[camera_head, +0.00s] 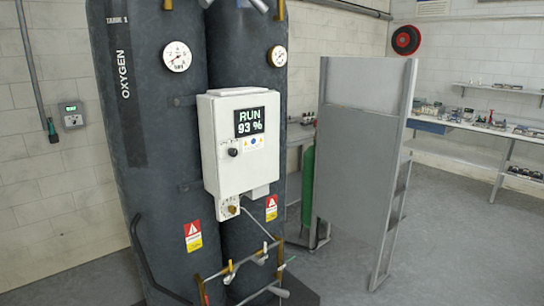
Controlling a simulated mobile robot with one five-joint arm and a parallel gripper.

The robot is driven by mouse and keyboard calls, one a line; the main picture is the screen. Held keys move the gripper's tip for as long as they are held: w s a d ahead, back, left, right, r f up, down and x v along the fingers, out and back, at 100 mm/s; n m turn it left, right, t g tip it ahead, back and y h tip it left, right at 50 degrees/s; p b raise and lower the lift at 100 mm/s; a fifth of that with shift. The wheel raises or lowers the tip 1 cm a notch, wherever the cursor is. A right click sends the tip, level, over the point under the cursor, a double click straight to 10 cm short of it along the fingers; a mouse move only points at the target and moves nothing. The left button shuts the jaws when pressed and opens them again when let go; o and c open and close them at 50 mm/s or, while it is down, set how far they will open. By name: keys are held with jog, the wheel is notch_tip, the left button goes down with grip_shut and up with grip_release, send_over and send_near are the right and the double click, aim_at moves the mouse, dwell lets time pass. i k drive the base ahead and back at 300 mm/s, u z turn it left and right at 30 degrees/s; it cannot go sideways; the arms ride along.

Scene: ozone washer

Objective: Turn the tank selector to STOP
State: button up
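Two dark tanks stand side by side, the left tank (150,180) lettered OXYGEN. A white control box (215,170) is fixed in front of them. Its dark display (250,121) reads RUN 93 %. A small black knob (233,152) sits on the box face below the display. Under the box, a small pale plate carries a dial with a brass-coloured knob (231,209). Its markings are too small to read, and no label shows which knob is the tank selector. My gripper is not in this view.
Round gauges (177,56) sit on the tanks. A low metal frame with brass-coloured fittings (232,268) stands in front of their base. A grey upright panel (360,150) stands to the right. A bench (440,126) runs along the right wall. Floor at lower right is clear.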

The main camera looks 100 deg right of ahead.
aim_at(233, 152)
jog(key=z, duration=1.7)
jog(key=i, duration=0.4)
jog(key=u, duration=0.05)
jog(key=k, duration=0.4)
jog(key=z, duration=0.2)
